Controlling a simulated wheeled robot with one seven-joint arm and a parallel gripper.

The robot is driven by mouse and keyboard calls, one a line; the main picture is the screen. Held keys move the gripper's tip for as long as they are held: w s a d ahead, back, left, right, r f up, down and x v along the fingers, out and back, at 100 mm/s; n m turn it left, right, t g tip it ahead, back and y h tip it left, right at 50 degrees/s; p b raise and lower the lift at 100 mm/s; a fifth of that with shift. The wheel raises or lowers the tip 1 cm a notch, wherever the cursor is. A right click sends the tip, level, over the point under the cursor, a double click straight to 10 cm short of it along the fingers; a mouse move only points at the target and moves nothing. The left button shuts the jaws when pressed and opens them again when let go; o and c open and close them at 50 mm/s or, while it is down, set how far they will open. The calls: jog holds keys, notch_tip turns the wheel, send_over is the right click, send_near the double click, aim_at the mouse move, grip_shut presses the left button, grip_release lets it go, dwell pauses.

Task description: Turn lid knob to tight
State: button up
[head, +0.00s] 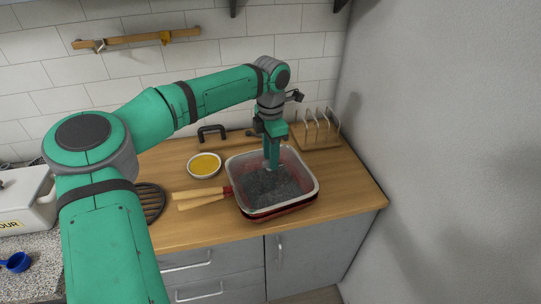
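A rectangular tub (308,204) with a pale rim and reddish sides stands on the wooden counter, with dark grainy content showing inside it. My gripper (271,166) points straight down over the tub's back half, its fingertips within the rim outline. The fingers look close together, but I cannot tell whether they are open, shut or touching anything. I cannot make out a lid knob or any tight mark; the gripper covers the part of the tub behind it.
Pale wooden handles (203,199) lie against the tub's left side. A bowl of yellow food (204,165), a dark round trivet (152,203) and a black handle (211,131) are left. A wooden rack (317,133) stands behind right. A white box (28,203) and blue scoop (15,262) sit far left.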

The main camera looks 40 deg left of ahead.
notch_tip(320, 180, up, 11)
dwell(0.8)
jog(key=shift+f, duration=0.15)
dwell(0.3)
